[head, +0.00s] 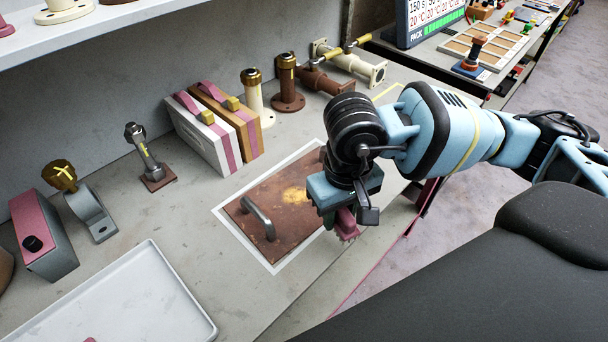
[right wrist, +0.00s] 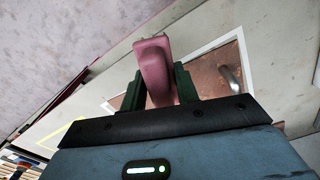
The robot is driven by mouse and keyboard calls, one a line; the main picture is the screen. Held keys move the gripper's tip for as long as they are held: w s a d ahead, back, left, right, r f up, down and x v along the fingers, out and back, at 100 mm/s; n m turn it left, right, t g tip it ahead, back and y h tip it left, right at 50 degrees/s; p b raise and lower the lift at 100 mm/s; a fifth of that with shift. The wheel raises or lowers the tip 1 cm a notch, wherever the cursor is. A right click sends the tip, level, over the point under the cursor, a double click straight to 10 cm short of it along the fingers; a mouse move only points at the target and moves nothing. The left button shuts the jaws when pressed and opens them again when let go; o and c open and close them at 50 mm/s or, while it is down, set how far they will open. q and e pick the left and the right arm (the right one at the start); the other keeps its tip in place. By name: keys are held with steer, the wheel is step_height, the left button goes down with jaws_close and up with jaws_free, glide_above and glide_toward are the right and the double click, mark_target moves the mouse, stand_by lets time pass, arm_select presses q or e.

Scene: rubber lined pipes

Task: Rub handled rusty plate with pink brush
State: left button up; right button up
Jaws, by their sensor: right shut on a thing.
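The handled rusty plate (head: 283,208) lies flat on the bench inside a white outlined rectangle, with a grey metal handle (head: 259,218) on its left part. A yellowish patch shows on its upper right area. My right gripper (head: 345,212) is at the plate's right edge, shut on the pink brush (head: 347,226). In the right wrist view the pink brush (right wrist: 156,72) sits between the dark green fingers, with the plate (right wrist: 205,75) behind it. I cannot tell whether the bristles touch anything. My left gripper is not in view.
A white tray (head: 183,290) lies at the front left. A white case (head: 203,140), a brown case (head: 235,125), flanged pipes (head: 287,90) and a pink-topped grey box (head: 42,235) stand along the back and left. The bench is bare between the tray and plate.

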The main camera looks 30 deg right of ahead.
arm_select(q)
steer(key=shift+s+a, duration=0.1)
